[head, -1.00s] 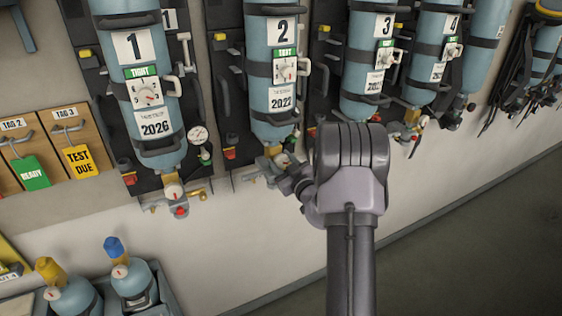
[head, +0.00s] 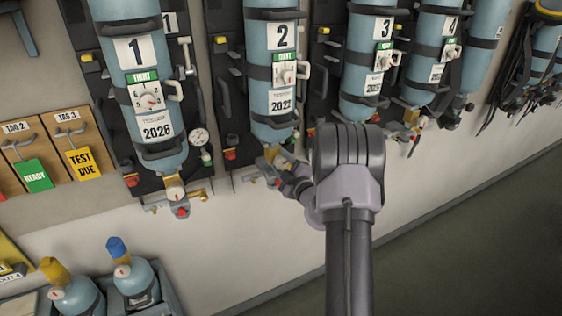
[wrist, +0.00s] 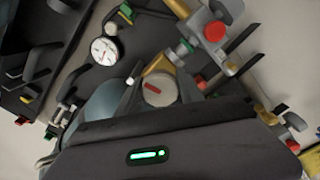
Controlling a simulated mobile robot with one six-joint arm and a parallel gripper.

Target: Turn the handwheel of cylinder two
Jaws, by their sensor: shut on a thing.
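Cylinder two (head: 270,127) is a pale blue bottle hanging valve-down on a dark wall plate, with a "2" label and a green tag. My gripper (wrist: 160,92) is shut on this handwheel, with one dark finger on each side. In the head view my gripper (head: 286,178) is at the bottom of cylinder two, and it and my wrist hide most of the handwheel.
Cylinder one (head: 150,120) hangs to the left and cylinder three (head: 362,107) to the right. In the wrist view a gauge (wrist: 104,50) and a red knob (wrist: 215,31) lie close beyond the handwheel. Small bottles (head: 137,283) stand at lower left.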

